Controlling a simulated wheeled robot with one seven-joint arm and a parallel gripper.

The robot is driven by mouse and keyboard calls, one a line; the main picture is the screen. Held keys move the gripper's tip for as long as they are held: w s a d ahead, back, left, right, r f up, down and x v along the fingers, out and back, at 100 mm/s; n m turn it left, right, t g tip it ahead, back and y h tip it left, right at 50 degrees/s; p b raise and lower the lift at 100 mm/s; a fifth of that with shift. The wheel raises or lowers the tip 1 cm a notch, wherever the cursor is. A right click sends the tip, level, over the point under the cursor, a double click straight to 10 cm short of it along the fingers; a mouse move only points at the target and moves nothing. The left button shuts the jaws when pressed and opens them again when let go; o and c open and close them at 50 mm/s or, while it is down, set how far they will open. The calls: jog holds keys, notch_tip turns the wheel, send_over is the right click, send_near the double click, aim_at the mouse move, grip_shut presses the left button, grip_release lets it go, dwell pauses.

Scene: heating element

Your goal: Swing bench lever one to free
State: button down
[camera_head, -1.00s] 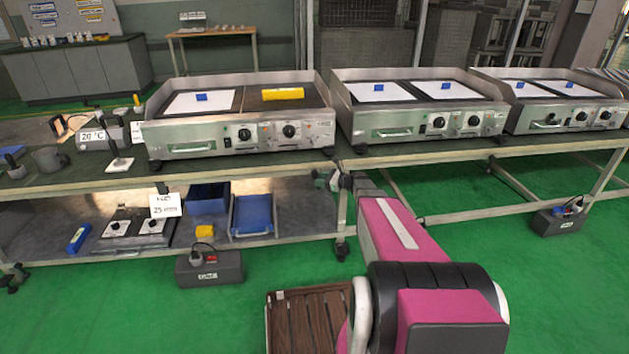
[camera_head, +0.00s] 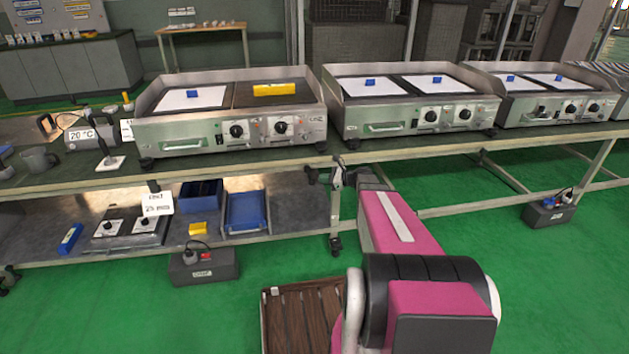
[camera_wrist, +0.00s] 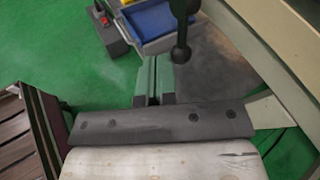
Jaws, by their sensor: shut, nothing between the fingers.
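A black lever with a ball end (camera_wrist: 181,50) hangs down at the top middle of the wrist view, beside the bench's front edge. I take it for bench lever one; its mount is out of that view. My gripper (camera_wrist: 154,78) has its two green-grey fingers together with nothing between them. The fingertips are just left of the lever's ball in the picture; I cannot tell whether they touch. In the head view my gripper (camera_head: 322,176) is at the bench's front edge, above the caster leg. The lever is hard to tell from the gripper there.
The bench (camera_head: 270,164) carries several griddles, including the left one (camera_head: 232,128) and middle one (camera_head: 412,112). A blue tray (camera_head: 246,212) is on the lower shelf. A socket box (camera_head: 204,265) and a slatted wooden pallet (camera_head: 303,318) are on the floor.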

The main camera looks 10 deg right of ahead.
jog(key=s+a+n+g+h, duration=0.4)
jog(key=s+n+h, duration=0.1)
jog(key=s+n, duration=0.5)
jog(key=s+a+n+g+h, duration=0.3)
jog(key=s+n+g+h, duration=0.15)
jog(key=s+n, duration=0.5)
jog(key=n+t+h, duration=0.4)
jog(key=h, duration=1.3)
send_near(310, 178)
jog(key=a, duration=0.7)
jog(key=s+x, duration=0.1)
jog(key=x, duration=1.3)
jog(key=shift+d+f, duration=0.2)
jog(key=shift+f, duration=0.05)
